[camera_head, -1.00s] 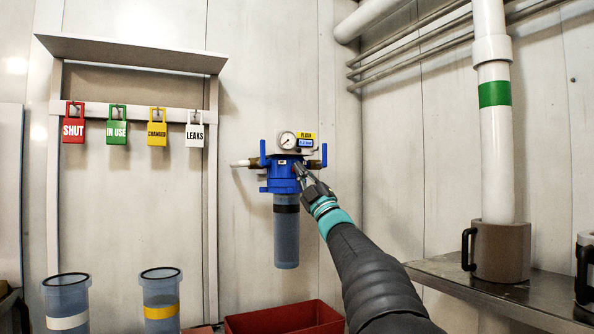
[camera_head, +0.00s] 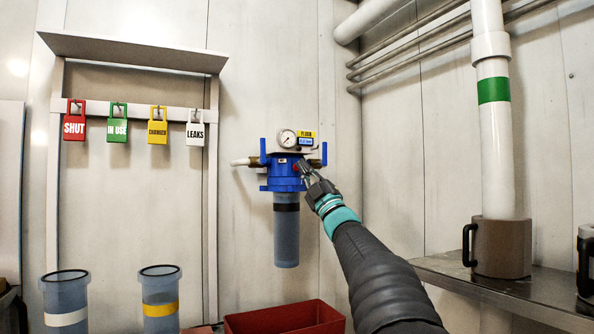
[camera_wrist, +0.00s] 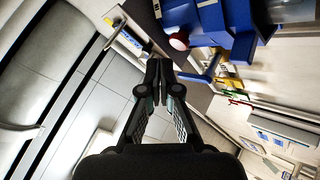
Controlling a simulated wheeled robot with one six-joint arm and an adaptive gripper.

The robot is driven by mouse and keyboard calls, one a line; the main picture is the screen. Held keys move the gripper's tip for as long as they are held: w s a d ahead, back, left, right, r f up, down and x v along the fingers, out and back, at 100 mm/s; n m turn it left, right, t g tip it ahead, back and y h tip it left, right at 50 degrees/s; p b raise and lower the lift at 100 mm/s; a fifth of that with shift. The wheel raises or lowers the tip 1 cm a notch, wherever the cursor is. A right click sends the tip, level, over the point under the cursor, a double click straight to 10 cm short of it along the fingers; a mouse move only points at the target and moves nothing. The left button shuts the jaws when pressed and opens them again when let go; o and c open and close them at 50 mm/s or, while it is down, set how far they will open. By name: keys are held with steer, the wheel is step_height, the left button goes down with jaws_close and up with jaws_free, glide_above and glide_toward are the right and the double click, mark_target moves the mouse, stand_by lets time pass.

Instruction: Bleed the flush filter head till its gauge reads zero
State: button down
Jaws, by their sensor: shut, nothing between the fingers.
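The blue flush filter head (camera_head: 283,176) is on the wall with its dark clear bowl (camera_head: 286,238) hanging below. Its round white gauge (camera_head: 287,139) is on top; the needle is too small to read. Blue upright handles stand on both sides. A red button (camera_wrist: 178,41) shows on the blue head in the wrist view. My gripper (camera_head: 303,168) is shut and empty at the right front of the head. In the wrist view the closed fingertips (camera_wrist: 159,66) are beside and just short of the button; I cannot tell whether they touch anything.
Red, green, yellow and white tags hang on a rail at left, the red one (camera_head: 75,125) outermost. Two clear canisters stand at lower left. A red bin (camera_head: 285,318) lies below the filter. A metal shelf (camera_head: 520,290) with a brown mug-like holder (camera_head: 500,248) is at right.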

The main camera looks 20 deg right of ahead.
steer(key=shift+s+b, duration=1.3)
steer(key=shift+s, duration=0.95)
steer(key=shift+h, duration=0.3)
